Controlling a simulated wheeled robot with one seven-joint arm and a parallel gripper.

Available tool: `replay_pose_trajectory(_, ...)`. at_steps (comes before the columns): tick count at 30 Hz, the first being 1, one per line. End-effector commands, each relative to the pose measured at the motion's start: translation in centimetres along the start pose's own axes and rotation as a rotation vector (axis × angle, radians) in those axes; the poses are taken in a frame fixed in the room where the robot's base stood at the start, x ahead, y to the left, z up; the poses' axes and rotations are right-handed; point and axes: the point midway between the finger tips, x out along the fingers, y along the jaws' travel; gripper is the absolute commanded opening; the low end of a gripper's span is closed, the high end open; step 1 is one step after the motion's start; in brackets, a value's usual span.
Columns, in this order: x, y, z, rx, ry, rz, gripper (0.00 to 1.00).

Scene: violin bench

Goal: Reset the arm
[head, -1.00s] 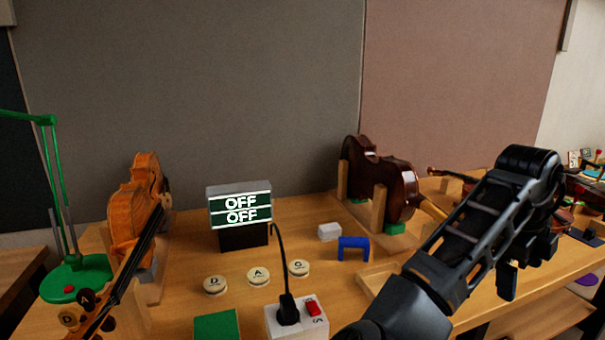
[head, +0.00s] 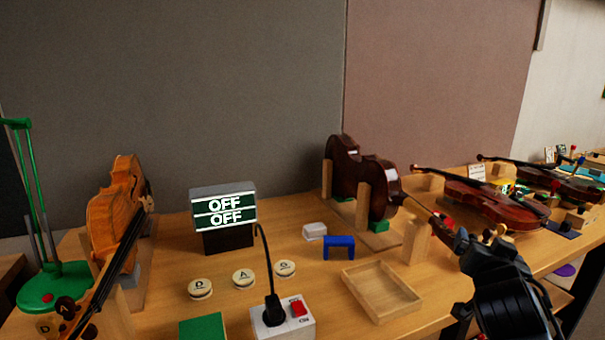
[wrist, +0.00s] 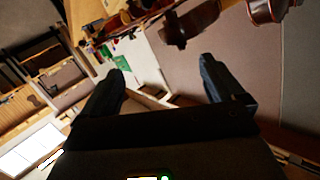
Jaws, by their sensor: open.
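My gripper (wrist: 162,68) shows in the wrist view with its two dark fingers spread apart and nothing between them. The wrist picture is strongly tilted and looks across the room, with parts of violins along its top edge. In the head view my black arm stands at the lower right, in front of the bench's right part. I cannot make out the fingertips there.
The bench holds an orange violin (head: 115,215), a display reading OFF (head: 224,207), a switch box (head: 283,325), a blue bridge-shaped block (head: 339,241), an empty wooden tray (head: 382,307), a dark upright violin (head: 352,180) and a lying violin (head: 490,200). A green lamp (head: 52,285) stands left.

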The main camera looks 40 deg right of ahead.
Motion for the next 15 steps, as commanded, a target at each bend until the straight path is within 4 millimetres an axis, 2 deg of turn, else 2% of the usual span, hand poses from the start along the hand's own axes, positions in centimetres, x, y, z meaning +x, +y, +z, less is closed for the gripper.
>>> replay_pose_trajectory(8,-7.0,-1.9,6.9,-0.322,-0.042,-0.346,0.95)
replay_pose_trajectory(15,-15.9,-1.4,12.6,-0.493,-0.097,-0.637,0.95)
